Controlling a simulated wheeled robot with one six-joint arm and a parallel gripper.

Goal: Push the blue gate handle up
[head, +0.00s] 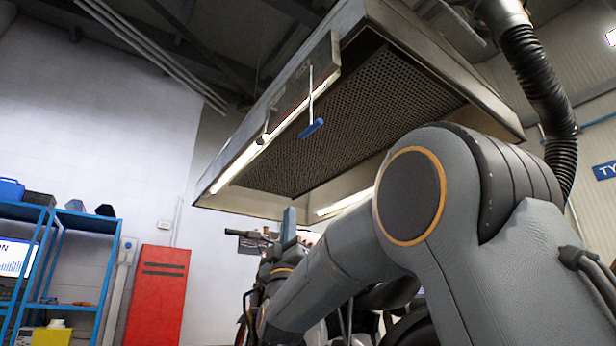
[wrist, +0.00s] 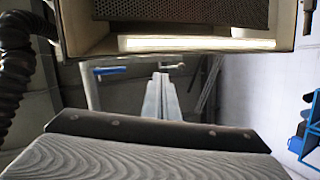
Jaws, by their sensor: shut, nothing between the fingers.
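The blue gate handle (head: 312,128) is a short bar at the lower end of a thin pale rod under the front edge of the overhead hood (head: 365,25). My gripper (head: 289,212) points up below the hood, lower in the picture than the handle and a little to its left. Its fingers are shut and empty, apart from the handle. In the wrist view the shut fingers (wrist: 161,78) show at the centre. The blue handle (wrist: 110,70) lies left of them there, with its pale rod. How far it is from the fingertips in depth I cannot tell.
A grey knob or lever (head: 264,138) sits near the hood edge, left of the handle. A black hose (head: 540,80) hangs at the right. Blue shelves (head: 85,222) and a red cabinet (head: 158,297) stand at the left. A motorcycle is partly hidden behind my arm.

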